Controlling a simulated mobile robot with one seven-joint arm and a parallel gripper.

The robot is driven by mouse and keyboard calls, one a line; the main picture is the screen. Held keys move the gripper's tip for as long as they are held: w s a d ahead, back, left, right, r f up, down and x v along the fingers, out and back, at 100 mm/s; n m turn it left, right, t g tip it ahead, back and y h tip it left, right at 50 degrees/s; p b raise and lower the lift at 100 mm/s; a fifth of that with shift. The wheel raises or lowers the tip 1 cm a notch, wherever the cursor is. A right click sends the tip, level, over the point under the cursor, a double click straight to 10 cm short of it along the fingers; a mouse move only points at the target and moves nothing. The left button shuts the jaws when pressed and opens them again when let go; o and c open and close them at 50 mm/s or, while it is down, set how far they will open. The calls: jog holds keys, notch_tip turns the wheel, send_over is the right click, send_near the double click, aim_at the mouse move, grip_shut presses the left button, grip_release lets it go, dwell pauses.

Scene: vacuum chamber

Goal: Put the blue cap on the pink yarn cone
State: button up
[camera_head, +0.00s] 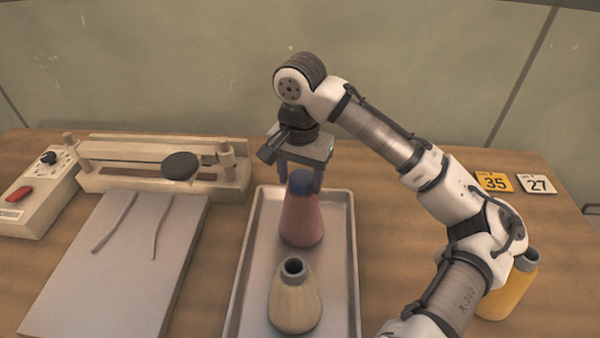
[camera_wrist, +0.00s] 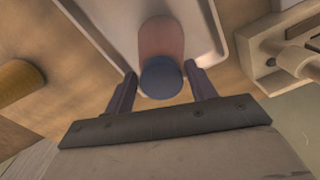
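The pink yarn cone (camera_head: 302,221) stands upright on the metal tray (camera_head: 342,245). The blue cap (camera_head: 300,184) sits at the top of this cone, with no clear gap visible between them. In the wrist view the cap (camera_wrist: 161,79) covers the near end of the pink cone (camera_wrist: 161,40). My gripper (camera_head: 300,187) is over the cone, pointing down, with one finger on each side of the cap. In the wrist view my gripper (camera_wrist: 160,71) looks open, with a narrow gap between each finger and the cap.
A cream cone (camera_head: 295,297) with a dark open top stands in front on the tray. A yellow cone (camera_head: 509,287) stands at right, partly behind my arm. A grey board (camera_head: 115,265), a beige device (camera_head: 165,158) and a control box (camera_head: 38,190) fill the left. Number cards (camera_head: 494,184) lie at back right.

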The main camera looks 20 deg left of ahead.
jog(key=shift+o, duration=1.3)
jog(key=shift+r, duration=0.1)
notch_tip(320, 180, up, 14)
jog(key=b, duration=0.1)
jog(key=shift+f, duration=0.2)
